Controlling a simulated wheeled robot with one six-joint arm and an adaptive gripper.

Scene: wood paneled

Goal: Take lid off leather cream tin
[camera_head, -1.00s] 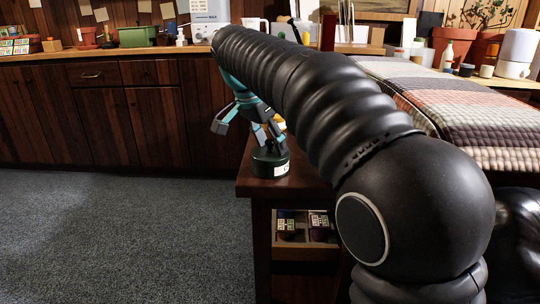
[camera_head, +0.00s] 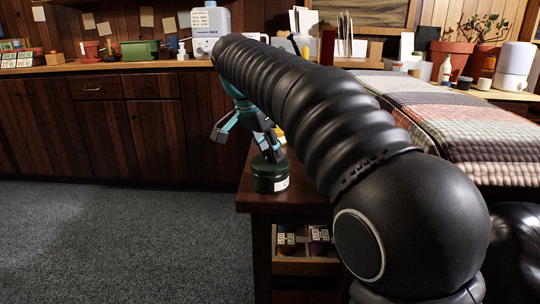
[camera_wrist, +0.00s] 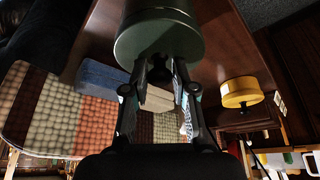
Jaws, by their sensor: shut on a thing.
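The leather cream tin (camera_head: 270,184) is a short, round, dark green tin with a white label. It stands upright near the left edge of the small dark wooden table, and in the wrist view its green body (camera_wrist: 160,38) fills the top middle. My gripper (camera_head: 270,153) comes down from above and is shut on the lid at the tin's top. In the wrist view my gripper (camera_wrist: 160,68) has its fingertips against the tin. The lid looks to be still on the tin; its seam cannot be made out.
A yellow round thing (camera_wrist: 241,92) stands on the table beside my gripper in the wrist view. A blue block (camera_wrist: 102,78) lies near the checked quilt (camera_head: 455,110). Small jars sit in an open shelf (camera_head: 303,262) under the table. Carpet to the left is clear.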

